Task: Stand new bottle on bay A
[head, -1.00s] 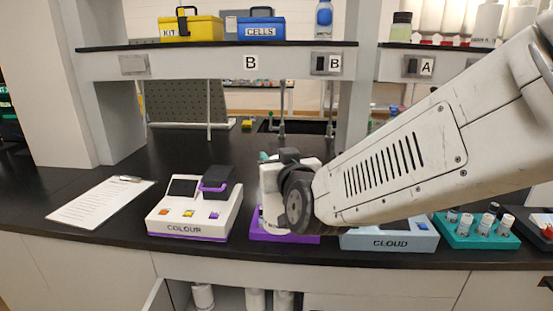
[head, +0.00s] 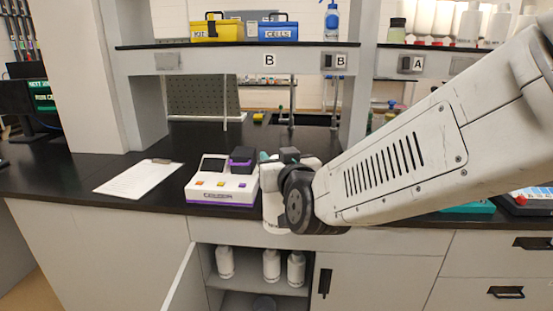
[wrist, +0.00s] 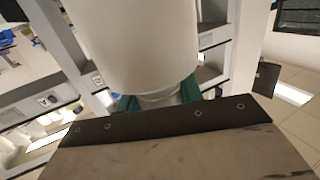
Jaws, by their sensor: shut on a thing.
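A large white bottle (wrist: 140,40) fills the upper middle of the wrist view. My gripper (wrist: 160,97) is shut on its narrower neck with teal finger pads. In the head view the bottle (head: 272,212) hangs in front of the counter edge, partly hidden by my arm; my gripper (head: 266,158) is mostly hidden behind my wrist. The A sign (head: 417,63) is on the front of the right upper shelf.
The COLOUR device (head: 222,190) and a clipboard (head: 138,179) are on the black counter. A cabinet door (head: 184,275) stands open below, with white bottles (head: 225,262) inside. A yellow kit box (head: 215,32) and a blue CELLS box (head: 279,32) are on the left shelf.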

